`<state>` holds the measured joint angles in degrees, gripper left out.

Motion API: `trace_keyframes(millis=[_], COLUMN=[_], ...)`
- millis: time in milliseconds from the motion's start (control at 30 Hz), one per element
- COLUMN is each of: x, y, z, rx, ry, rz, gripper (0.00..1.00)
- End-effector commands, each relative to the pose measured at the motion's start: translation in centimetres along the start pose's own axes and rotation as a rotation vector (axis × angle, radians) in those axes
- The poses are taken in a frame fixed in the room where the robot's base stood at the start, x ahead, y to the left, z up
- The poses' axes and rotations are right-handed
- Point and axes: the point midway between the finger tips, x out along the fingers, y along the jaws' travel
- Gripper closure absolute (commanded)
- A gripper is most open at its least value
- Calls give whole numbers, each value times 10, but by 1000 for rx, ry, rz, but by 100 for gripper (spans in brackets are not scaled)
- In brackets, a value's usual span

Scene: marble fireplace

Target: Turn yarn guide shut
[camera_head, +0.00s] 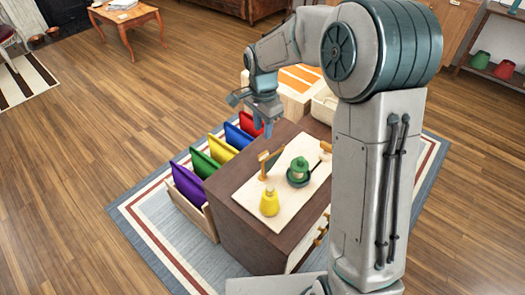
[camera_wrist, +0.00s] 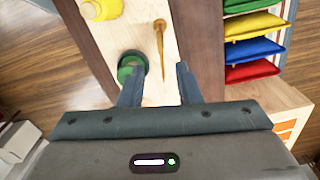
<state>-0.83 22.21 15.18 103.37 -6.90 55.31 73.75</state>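A pale board (camera_head: 243,191) lies on top of a dark brown cabinet (camera_head: 237,216). At its far left edge a small wooden upright (camera_head: 263,168) stands beside a dark slanted piece; this may be the yarn guide, but I cannot tell for sure or read its angle. In the wrist view a slim wooden piece (camera_wrist: 159,38) shows on the board. A green round object (camera_head: 298,172) and a yellow cone-like object (camera_head: 269,203) stand on the board. My gripper (camera_wrist: 159,88) is open and empty, above the cabinet's far end, apart from these things.
A rack beside the cabinet holds purple (camera_head: 187,186), green (camera_head: 204,164), yellow (camera_head: 221,150), blue and red cushion-like pieces. A pale box with orange stripes (camera_head: 299,78) stands behind the cabinet. Wooden floor (camera_head: 90,130) to the left is clear.

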Motion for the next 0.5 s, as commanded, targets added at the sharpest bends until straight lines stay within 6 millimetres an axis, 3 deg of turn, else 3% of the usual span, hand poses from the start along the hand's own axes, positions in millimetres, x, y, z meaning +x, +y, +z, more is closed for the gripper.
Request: trace_keyframes(millis=[300, 500], x=[69, 97], y=[1, 1], z=[0, 0], rx=[-2, -2], ry=[-3, -1], rz=[5, 2], gripper=[69, 69])
